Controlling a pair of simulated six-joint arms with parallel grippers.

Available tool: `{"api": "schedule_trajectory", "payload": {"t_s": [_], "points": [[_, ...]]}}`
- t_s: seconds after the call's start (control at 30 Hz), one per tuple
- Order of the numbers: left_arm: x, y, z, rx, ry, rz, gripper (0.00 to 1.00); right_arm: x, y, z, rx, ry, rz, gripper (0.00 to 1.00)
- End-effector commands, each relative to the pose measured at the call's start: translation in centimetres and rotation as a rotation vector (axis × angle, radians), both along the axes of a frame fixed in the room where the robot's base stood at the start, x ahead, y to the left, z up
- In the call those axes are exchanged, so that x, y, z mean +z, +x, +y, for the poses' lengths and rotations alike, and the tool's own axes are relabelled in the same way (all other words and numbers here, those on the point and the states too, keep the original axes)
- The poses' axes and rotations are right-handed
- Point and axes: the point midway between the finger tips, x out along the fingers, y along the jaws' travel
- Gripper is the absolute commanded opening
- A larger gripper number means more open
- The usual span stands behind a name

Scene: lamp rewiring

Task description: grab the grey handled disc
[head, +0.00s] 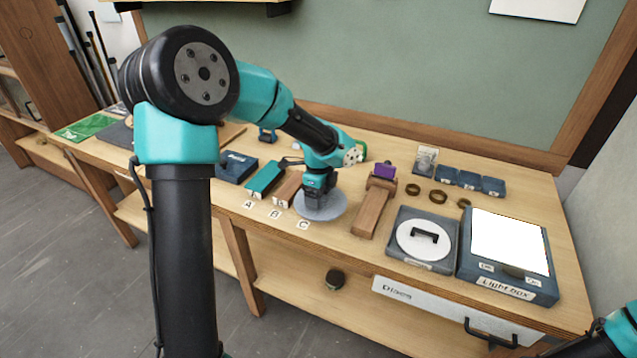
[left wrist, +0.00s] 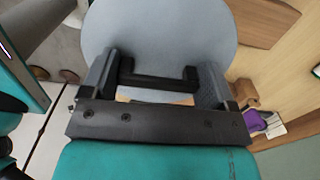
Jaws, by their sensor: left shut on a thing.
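The grey handled disc (head: 328,208) is at the middle of the bench, by the label cards. My left gripper (head: 319,193) comes down over it from above. In the left wrist view the disc (left wrist: 160,30) is a flat pale grey round plate with a black bar handle (left wrist: 155,80). The two fingers of my left gripper (left wrist: 157,85) are shut on that handle, one at each end. I cannot tell whether the disc touches the bench top. Only part of my right arm shows at the lower right of the head view; its gripper is out of frame.
A white disc with a black handle (head: 408,236) lies in a dark tray (head: 397,257) to the right. Beside it stands a lit light box (head: 510,289). A wooden block (head: 371,214), brass rings (head: 438,197) and cards A, B, C (head: 303,225) are nearby.

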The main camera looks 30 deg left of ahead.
Motion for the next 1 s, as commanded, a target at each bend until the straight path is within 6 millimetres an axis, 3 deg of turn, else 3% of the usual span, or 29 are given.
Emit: {"api": "schedule_trajectory", "payload": {"t_s": [0.1, 0.33, 1.0], "points": [[0.4, -2.4, -1.5, -0.003, 0.0, -0.001, 0.52, 0.0, 0.0, 0.0, 0.0, 0.0, 0.0, 0.0], [0.6, -5.2, -3.3, -0.001, 0.0, -0.001, 0.52, 0.0, 0.0, 0.0, 0.0, 0.0, 0.0, 0.0], [0.6, -5.8, -3.7, 0.001, 0.0, 0.0, 0.52, 0.0, 0.0, 0.0, 0.0, 0.0, 0.0, 0.0]]}}
